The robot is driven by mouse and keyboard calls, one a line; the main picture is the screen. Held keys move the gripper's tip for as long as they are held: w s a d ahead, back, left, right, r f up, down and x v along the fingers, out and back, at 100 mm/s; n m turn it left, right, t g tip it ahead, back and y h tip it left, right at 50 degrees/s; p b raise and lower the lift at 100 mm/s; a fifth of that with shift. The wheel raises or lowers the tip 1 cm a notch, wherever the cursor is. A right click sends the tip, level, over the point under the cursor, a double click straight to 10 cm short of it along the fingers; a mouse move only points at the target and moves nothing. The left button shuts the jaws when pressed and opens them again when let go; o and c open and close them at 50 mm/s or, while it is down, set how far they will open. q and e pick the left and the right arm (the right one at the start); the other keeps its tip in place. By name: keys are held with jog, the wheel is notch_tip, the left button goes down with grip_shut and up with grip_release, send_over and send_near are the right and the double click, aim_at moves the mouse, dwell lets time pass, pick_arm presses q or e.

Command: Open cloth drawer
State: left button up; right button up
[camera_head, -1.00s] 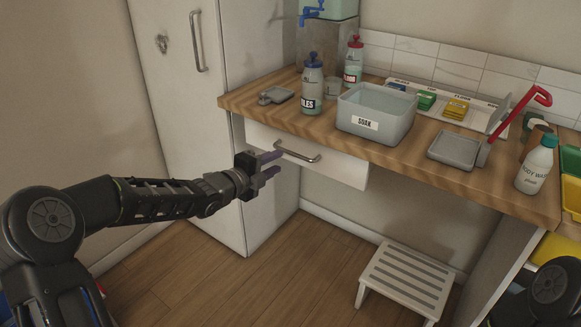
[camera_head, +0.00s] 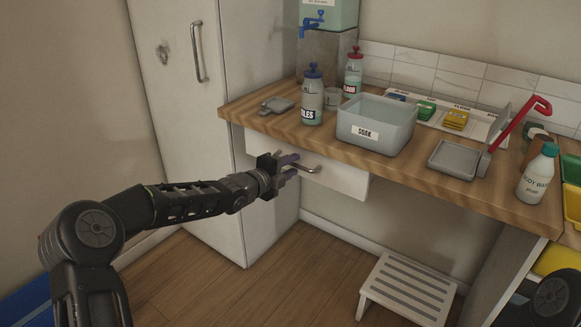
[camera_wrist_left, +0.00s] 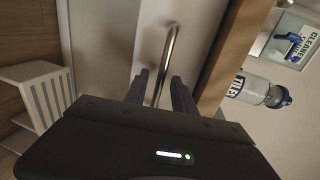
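The cloth drawer (camera_head: 345,180) is a white drawer front under the wooden counter, and it looks closed. Its metal bar handle (camera_head: 312,168) runs across the front. My left gripper (camera_head: 290,166) is at the left part of the handle, with its purple fingers pointing at the drawer. In the left wrist view the handle (camera_wrist_left: 166,62) passes between the two separated fingers (camera_wrist_left: 160,90). The gripper is open around the bar, and contact with it cannot be made out. My right gripper is out of view.
The wooden counter (camera_head: 270,122) overhangs the drawer and holds a SOAK tub (camera_head: 372,128), a TILES bottle (camera_head: 312,98) and a grey tray (camera_head: 455,158). A white step stool (camera_head: 408,285) stands on the floor at right. A tall white cabinet (camera_head: 178,110) stands left.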

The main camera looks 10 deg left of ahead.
pick_arm(q)
jog(key=shift+c, duration=0.5)
grip_shut()
dwell(0.9)
